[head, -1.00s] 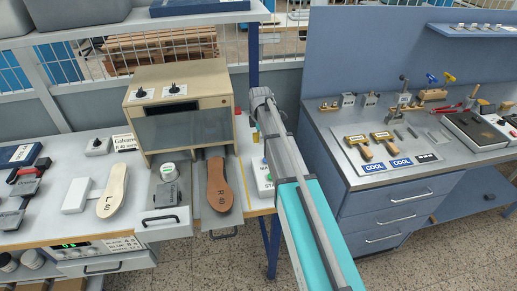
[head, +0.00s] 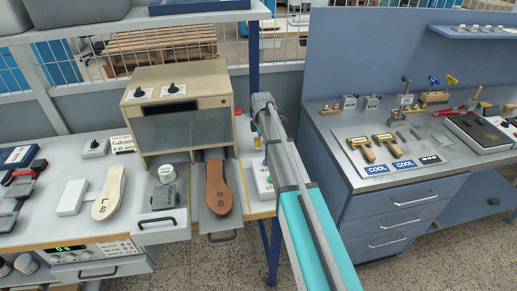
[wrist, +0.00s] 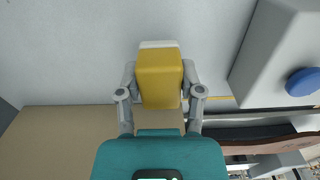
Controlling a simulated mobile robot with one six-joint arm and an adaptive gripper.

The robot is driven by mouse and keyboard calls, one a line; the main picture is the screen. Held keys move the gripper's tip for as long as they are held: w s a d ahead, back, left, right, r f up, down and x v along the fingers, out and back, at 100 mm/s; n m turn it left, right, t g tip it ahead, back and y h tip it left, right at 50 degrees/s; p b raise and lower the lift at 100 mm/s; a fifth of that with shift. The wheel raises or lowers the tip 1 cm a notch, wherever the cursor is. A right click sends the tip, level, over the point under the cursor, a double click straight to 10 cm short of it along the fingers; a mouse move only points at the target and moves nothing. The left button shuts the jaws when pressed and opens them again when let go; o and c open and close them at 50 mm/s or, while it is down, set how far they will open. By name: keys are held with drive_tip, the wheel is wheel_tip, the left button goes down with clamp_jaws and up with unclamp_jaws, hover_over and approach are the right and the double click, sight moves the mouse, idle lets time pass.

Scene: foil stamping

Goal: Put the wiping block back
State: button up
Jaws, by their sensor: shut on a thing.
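The wiping block (wrist: 160,82) is a yellow block with a white layer along its far edge. In the wrist view my gripper (wrist: 160,70) is shut on it, one grey finger on each side. Below and beyond it lies a pale grey surface (wrist: 70,50); whether the block touches it I cannot tell.
A grey box with a blue button (wrist: 303,82) stands right of the block in the wrist view. The beige oven (head: 215,93) and a brown sole (head: 217,188) are left of my arm. The blue tool bench (head: 340,183) stands to the right.

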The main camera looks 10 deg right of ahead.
drive_tip(key=shift+f+b, duration=0.8)
drive_tip(key=shift+f, duration=0.3)
drive_tip(key=shift+f, duration=0.2)
drive_tip(key=o, duration=1)
drive_tip(key=shift+r, duration=0.25)
wheel_tip(320, 180, up, 12)
drive_tip(key=p, duration=1.2)
drive_tip(key=shift+s, duration=0.1)
